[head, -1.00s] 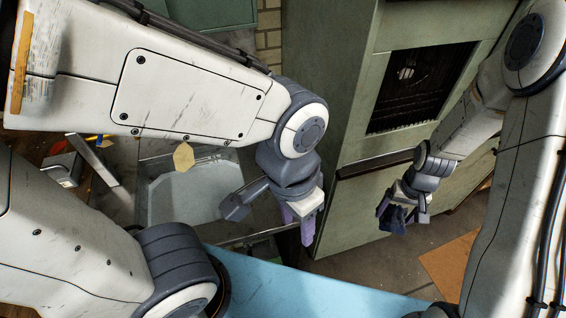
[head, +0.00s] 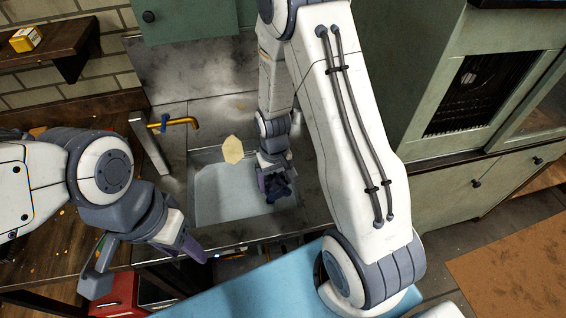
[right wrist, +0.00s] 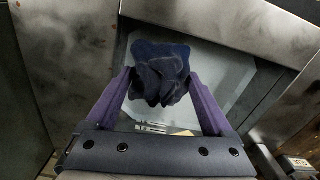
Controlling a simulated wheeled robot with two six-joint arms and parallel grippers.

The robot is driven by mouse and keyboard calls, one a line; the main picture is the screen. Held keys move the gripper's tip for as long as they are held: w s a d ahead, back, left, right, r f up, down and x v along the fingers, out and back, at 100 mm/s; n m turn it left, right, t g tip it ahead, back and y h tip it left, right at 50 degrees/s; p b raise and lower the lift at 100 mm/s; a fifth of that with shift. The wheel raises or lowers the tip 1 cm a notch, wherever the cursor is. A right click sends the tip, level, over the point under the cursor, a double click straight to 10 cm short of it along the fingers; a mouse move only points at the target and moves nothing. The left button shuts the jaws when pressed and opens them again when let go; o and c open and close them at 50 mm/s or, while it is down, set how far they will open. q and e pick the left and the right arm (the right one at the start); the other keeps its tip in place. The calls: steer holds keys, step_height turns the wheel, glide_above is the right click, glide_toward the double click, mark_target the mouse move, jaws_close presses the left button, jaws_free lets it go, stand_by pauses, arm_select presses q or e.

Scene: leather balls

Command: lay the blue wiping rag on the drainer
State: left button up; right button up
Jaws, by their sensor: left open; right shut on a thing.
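The dark blue wiping rag (right wrist: 160,72) is bunched between the purple fingers of my right gripper (right wrist: 163,88), which is shut on it. In the head view the rag (head: 277,188) and my right gripper (head: 272,180) are over the right part of the sink. The sink (head: 225,195) has a pale floor, seen behind the rag in the right wrist view. I cannot tell which surface is the drainer; bare grey metal (head: 310,190) lies right of the basin. My left gripper (head: 150,262) is open and empty, left of and nearer than the sink.
A pale yellow flat piece (head: 233,149) shows at the sink's back. A yellow tap (head: 175,123) stands behind left. A wooden counter (head: 60,225) is at the left, a red box (head: 118,296) below it. Green cabinets (head: 470,195) stand right.

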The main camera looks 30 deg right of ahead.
steer(key=s+d+r+m+p, duration=0.35)
steer(key=s+d+m, duration=0.4)
steer(key=m, duration=0.25)
steer(key=s+d+r+m+p, duration=0.35)
steer(key=s+d+m, duration=0.25)
steer(key=d+m, duration=0.35)
steer(key=shift+m, duration=0.25)
steer(key=w+f+p, duration=0.2)
steer(key=w, duration=0.1)
steer(key=w+a+f+p, duration=0.1)
steer(key=w+f+p, duration=0.1)
steer(key=w, duration=0.2)
steer(key=w+f+p, duration=0.2)
steer(key=w, duration=0.2)
steer(key=shift+a+f+p, duration=0.25)
steer(key=shift+f+p, duration=0.05)
steer(key=shift+w+f, duration=0.2)
steer(key=shift+f, duration=0.05)
steer(key=shift+w+f, duration=0.1)
steer(key=shift+f, duration=0.1)
step_height(320, 180, down, 4)
steer(key=b, duration=0.3)
steer(key=shift+b, duration=0.4)
